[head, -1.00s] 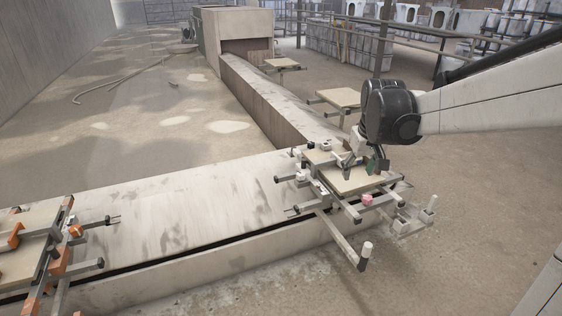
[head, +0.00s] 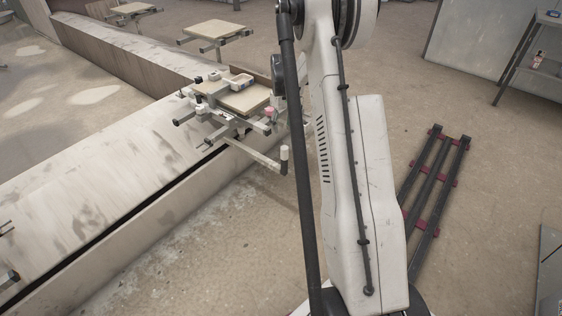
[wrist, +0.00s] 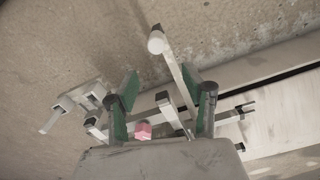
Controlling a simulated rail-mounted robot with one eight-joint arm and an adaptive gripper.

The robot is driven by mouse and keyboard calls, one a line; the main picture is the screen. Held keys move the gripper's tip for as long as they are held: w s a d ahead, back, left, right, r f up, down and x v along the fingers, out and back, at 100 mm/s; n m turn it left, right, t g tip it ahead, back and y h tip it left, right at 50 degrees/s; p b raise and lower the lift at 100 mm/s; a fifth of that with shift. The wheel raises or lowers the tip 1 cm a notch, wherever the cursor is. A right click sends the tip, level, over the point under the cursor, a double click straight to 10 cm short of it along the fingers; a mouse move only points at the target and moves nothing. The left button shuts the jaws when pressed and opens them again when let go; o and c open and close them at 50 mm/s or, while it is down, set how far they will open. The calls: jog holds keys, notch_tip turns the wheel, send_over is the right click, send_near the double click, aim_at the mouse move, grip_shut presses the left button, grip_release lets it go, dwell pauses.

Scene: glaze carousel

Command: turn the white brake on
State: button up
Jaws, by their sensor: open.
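The cap (wrist: 156,42) and bar also show in the wrist view. I cannot tell which white part is the brake. My gripper (wrist: 160,78) is open, its green fingers apart, with the bar seen between them. In the head view my arm hides it.
A dark rail frame with red crosspieces (head: 436,180) lies on the floor at right. A shelf (head: 530,50) stands at far right. A grey bracket (wrist: 62,112) shows left in the wrist view. Floor in front is open.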

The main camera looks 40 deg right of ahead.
aim_at(284, 154)
jog(key=f, duration=0.2)
jog(key=shift+s+d+f, duration=0.2)
jog(key=shift+d+f, duration=0.1)
jog(key=shift+d, duration=0.05)
notch_tip(284, 154, down, 13)
jog(key=b, duration=0.4)
jog(key=shift+c, duration=0.2)
grip_shut()
